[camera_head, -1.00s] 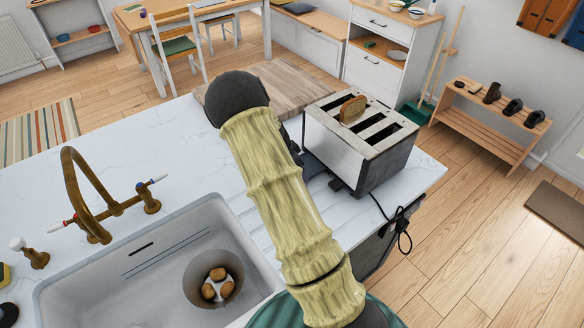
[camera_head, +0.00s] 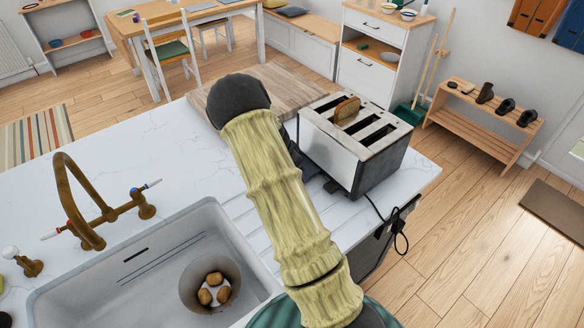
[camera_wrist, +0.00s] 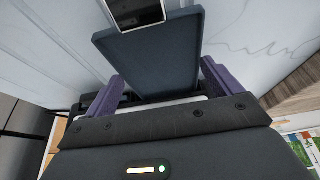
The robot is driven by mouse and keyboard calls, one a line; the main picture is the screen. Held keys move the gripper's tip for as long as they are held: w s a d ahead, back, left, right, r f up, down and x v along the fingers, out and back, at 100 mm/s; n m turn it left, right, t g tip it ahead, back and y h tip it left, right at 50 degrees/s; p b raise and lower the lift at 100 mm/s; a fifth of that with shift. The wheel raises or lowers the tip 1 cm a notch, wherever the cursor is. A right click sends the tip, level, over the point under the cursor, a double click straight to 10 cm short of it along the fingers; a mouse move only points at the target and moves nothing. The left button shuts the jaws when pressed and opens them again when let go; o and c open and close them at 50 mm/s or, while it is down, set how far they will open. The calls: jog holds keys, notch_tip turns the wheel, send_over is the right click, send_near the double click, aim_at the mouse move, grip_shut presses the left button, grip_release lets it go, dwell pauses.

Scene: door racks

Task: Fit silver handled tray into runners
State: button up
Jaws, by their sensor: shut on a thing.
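In the wrist view my gripper (camera_wrist: 160,95) has its purple fingers either side of a dark blue-grey flat tray (camera_wrist: 150,58). A pale strip, perhaps its silver handle (camera_wrist: 160,99), shows between the fingers, and the gripper is shut on it. The tray points away from the gripper, over the white worktop. In the head view my arm hides the gripper and most or all of the tray. The silver toaster (camera_head: 330,147) stands just right of the arm, with bread in one slot. Its runners are not visible. A silver-fronted dark piece (camera_wrist: 138,12) shows beyond the tray; I cannot tell what it is.
A sink (camera_head: 110,268) with a brass tap (camera_head: 72,185) lies to the left. A wooden board (camera_head: 285,88) lies behind the toaster. The toaster's black cable (camera_head: 374,208) hangs over the worktop's right edge. Bare worktop (camera_head: 150,145) lies left of my arm.

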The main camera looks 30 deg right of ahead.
aim_at(309, 163)
jog(key=shift+w+d+b, duration=0.1)
jog(key=shift+w+d, duration=0.05)
jog(key=shift+d, duration=0.75)
jog(key=shift+w+d+b, duration=0.1)
jog(key=shift+w+d, duration=0.1)
jog(key=shift+d, duration=0.7)
jog(key=shift+w+d+b, duration=0.1)
jog(key=shift+w+d, duration=0.05)
jog(key=shift+d, duration=0.75)
jog(key=o, duration=0.7)
jog(key=shift+o, duration=0.2)
jog(key=shift+r, duration=0.1)
jog(key=shift+w+a+r, duration=0.15)
jog(key=shift+r, duration=0.35)
jog(key=b+v, duration=0.3)
jog(key=v, duration=1.3)
jog(key=shift+s, duration=0.25)
jog(key=shift+a+r, duration=0.1)
